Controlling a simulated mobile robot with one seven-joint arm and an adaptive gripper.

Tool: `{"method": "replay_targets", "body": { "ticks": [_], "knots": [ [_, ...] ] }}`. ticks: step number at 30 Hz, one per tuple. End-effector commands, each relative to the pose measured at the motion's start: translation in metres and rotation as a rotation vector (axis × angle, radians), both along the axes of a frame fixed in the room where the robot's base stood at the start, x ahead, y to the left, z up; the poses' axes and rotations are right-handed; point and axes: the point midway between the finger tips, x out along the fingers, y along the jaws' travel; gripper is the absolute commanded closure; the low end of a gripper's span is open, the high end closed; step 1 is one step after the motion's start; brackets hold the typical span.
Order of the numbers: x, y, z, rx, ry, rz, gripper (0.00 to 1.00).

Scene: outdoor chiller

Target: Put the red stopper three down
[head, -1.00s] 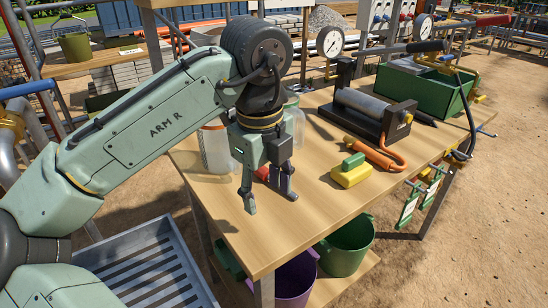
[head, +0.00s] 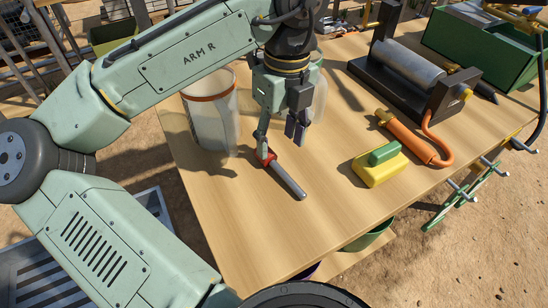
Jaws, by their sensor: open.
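A red and grey rod-shaped piece, which looks like the red stopper (head: 287,180), lies on its side on the wooden table (head: 290,235). Its red end is under my gripper and its grey shaft points toward the lower right. My gripper (head: 281,152) is open above the table with its fingers pointing down. Its left fingertip overlaps the red end in the picture; I cannot tell whether they touch. Nothing shows held between the fingers.
A clear jug with an orange rim (head: 210,112) stands left of my gripper. Another clear container (head: 319,88) is partly hidden behind it. A yellow and green block (head: 380,165), an orange-handled tool (head: 408,138), a roller device (head: 408,72) and a green box (head: 485,45) are to the right. The table's front is clear.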

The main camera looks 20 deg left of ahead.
Motion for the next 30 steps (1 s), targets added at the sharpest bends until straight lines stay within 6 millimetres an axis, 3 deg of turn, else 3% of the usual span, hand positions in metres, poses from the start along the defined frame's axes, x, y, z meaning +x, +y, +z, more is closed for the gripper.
{"method": "replay_targets", "body": {
  "ticks": [7, 16, 24, 30],
  "knots": [
    [-0.001, 0.004, -0.019, 0.001, 0.001, 0.001, 0.49],
    [0.0, 0.01, -0.059, 0.001, -0.001, -0.001, 0.49],
    [0.0, 0.01, -0.063, -0.001, -0.001, -0.002, 0.49],
    [0.0, 0.01, -0.062, -0.001, -0.001, -0.002, 0.62]
  ]
}}
